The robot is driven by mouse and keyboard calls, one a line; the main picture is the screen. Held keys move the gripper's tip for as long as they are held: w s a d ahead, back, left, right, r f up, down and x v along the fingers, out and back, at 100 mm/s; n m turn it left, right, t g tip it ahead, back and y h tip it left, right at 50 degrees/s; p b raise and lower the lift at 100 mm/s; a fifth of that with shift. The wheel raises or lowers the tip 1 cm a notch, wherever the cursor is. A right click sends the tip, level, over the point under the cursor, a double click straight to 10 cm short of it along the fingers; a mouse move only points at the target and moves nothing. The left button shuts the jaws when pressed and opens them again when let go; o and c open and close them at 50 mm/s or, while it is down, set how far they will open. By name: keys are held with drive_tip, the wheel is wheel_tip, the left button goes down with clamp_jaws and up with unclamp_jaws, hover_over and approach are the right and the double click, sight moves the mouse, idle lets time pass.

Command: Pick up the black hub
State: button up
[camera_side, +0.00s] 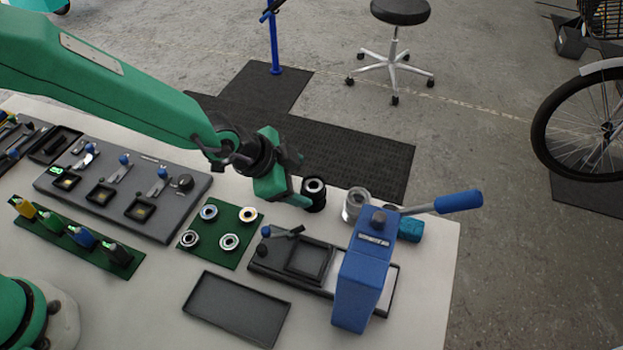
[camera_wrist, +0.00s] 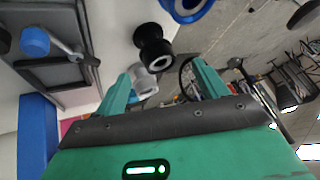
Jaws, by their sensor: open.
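The black hub (camera_side: 314,194) stands upright on the pale bench, just right of my gripper (camera_side: 299,184) in the side view. It is a dark spool with a light ring around its bore. In the wrist view the black hub (camera_wrist: 153,47) lies beyond the fingertips, above the gap between them. My gripper (camera_wrist: 162,72) is open, its two green fingers spread apart with nothing held. In the side view the near finger is close beside the hub; whether it touches cannot be told.
A silver hub (camera_side: 355,203) stands right of the black one, with a teal piece (camera_side: 410,228) beyond. A blue press (camera_side: 362,270) with a long lever is nearby. A green mat (camera_side: 214,247) holds several rings. An empty dark tray (camera_side: 236,307) lies in front.

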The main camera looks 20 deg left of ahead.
sight(310, 187)
drive_tip(key=shift+w+d+f, duration=0.25)
drive_tip(key=shift+w+f, duration=0.1)
drive_tip(key=shift+f, duration=0.25)
drive_tip(key=shift+f, duration=0.1)
drive_tip(key=shift+x, duration=2.5)
drive_tip(key=shift+s, duration=0.1)
drive_tip(key=c, duration=1.1)
drive_tip(key=shift+r, duration=5.05)
